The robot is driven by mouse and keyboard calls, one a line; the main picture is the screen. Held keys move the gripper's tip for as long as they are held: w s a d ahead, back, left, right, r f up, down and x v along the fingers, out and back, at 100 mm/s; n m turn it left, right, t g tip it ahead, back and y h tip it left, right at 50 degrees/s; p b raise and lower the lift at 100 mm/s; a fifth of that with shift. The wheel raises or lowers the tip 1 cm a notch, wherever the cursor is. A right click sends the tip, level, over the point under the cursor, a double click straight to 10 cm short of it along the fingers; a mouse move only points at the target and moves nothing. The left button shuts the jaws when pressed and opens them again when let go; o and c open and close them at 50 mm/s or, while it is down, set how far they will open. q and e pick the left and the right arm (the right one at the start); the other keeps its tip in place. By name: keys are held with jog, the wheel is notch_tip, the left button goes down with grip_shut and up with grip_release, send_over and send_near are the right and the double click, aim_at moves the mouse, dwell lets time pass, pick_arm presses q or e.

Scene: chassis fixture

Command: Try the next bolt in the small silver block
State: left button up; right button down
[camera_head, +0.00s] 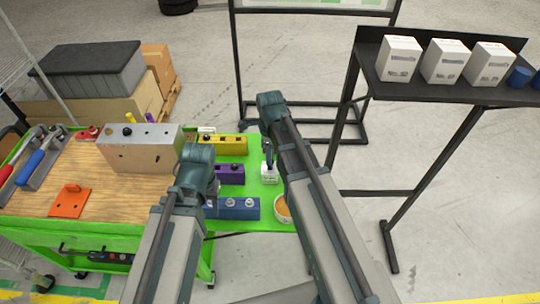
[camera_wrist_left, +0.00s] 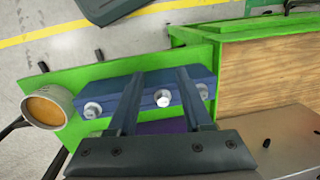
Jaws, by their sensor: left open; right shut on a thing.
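The blue block (camera_wrist_left: 120,95) lies on the green board with three silver bolts in its top; it also shows in the head view (camera_head: 238,209). My left gripper (camera_wrist_left: 160,73) is open above it, with the middle bolt (camera_wrist_left: 163,97) showing between its fingers. In the head view, the left gripper (camera_head: 212,188) is over the blue block's left end. A small pale block with markings (camera_head: 269,174), seemingly the small silver block, is at the right gripper's (camera_head: 268,158) fingertips. The right gripper is shut on it; the fingers' contact is partly hidden.
A large silver block (camera_head: 140,155) stands on the wooden top to the left. Yellow (camera_head: 222,145) and purple (camera_head: 231,174) blocks lie behind the blue one. A round tub with orange contents (camera_wrist_left: 47,107) sits beside the blue block. An orange bracket (camera_head: 70,202) lies further left.

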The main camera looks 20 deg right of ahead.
jog(key=shift+f+b, duration=0.8)
jog(key=shift+f, duration=0.15)
jog(key=c, duration=0.7)
grip_release()
jog(key=shift+o, duration=0.2)
jog(key=shift+r, duration=0.1)
notch_tip(320, 180, up, 6)
jog(key=p, duration=0.6)
